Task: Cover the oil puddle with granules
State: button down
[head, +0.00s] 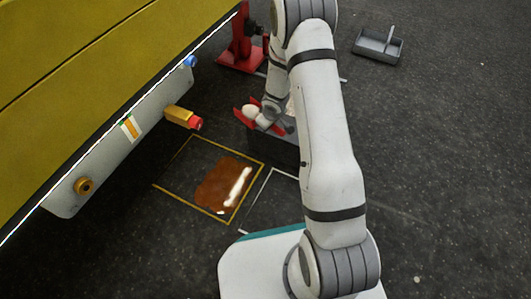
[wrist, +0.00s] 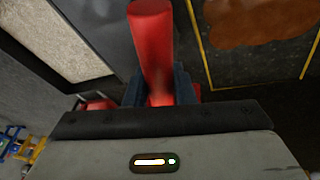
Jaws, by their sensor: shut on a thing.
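The brown oil puddle (head: 215,185) lies on the dark floor inside a yellow outline, with a bright white streak across its right part; I cannot tell whether that is glare or material. Part of the puddle also shows at the top right of the wrist view (wrist: 255,18). My gripper (wrist: 157,90) is shut on a red handle (wrist: 152,40), which stands up between the jaws. In the head view my wrist is over a dark bin (head: 278,148), left of my forearm. Pale speckled granules (wrist: 80,30) show at the wrist view's top left.
A red stand (head: 243,45) is behind. A grey tray (head: 378,45) lies back right. Floor at right is clear.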

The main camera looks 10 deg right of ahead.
jog(key=s+a+f+n+y, duration=0.1)
jog(key=s+f+n, duration=0.15)
jog(key=f, duration=0.35)
jog(key=s+a+f+n+y, duration=0.1)
jog(key=s+f+n, duration=0.1)
jog(key=f+n, duration=0.25)
jog(key=w+a+r+g+h+p, duration=0.3)
jog(key=a+g+h+p, duration=0.1)
jog(key=a+h+p, duration=0.3)
jog(key=s+a+p, duration=0.3)
jog(key=s+a, duration=0.6)
jog(key=s, duration=0.3)
jog(key=shift+s+h, duration=0.3)
jog(key=shift+s, duration=0.1)
dwell(1.7)
dwell(0.8)
